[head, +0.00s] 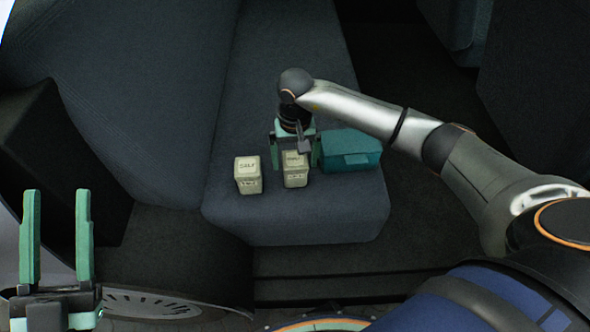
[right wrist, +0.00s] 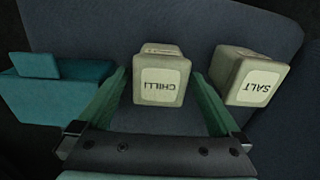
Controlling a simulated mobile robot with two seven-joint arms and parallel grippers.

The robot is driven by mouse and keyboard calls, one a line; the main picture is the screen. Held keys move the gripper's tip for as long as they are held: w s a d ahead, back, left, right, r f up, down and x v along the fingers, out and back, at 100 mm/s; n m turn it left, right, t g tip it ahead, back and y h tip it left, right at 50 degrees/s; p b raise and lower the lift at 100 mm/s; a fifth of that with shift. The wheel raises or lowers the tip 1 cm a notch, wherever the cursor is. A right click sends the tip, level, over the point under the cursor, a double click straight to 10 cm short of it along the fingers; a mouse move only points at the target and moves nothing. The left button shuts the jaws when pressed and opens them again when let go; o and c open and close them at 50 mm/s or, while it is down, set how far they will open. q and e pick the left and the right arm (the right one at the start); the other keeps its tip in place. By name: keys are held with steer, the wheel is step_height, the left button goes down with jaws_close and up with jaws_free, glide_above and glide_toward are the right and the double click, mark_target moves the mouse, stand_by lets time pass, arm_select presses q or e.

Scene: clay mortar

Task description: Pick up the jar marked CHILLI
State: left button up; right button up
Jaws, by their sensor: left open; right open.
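The cream jar marked CHILLI (head: 295,170) stands on the dark seat cushion; its label reads upside down in the right wrist view (right wrist: 160,85). My right gripper (head: 296,155) is open over it, with one green finger on either side of the jar. Whether the fingers touch the jar I cannot tell. My left gripper (head: 56,205) is open and empty at the lower left, far from the jar.
A similar cream jar marked SALT (head: 248,174) stands close to the left of the CHILLI jar; it also shows in the right wrist view (right wrist: 250,78). A teal box (head: 352,151) stands close on the right. The seat cushion (head: 300,222) is bare in front, down to its edge.

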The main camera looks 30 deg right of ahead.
steer(key=shift+c, duration=0.2)
steer(key=c, duration=1.4)
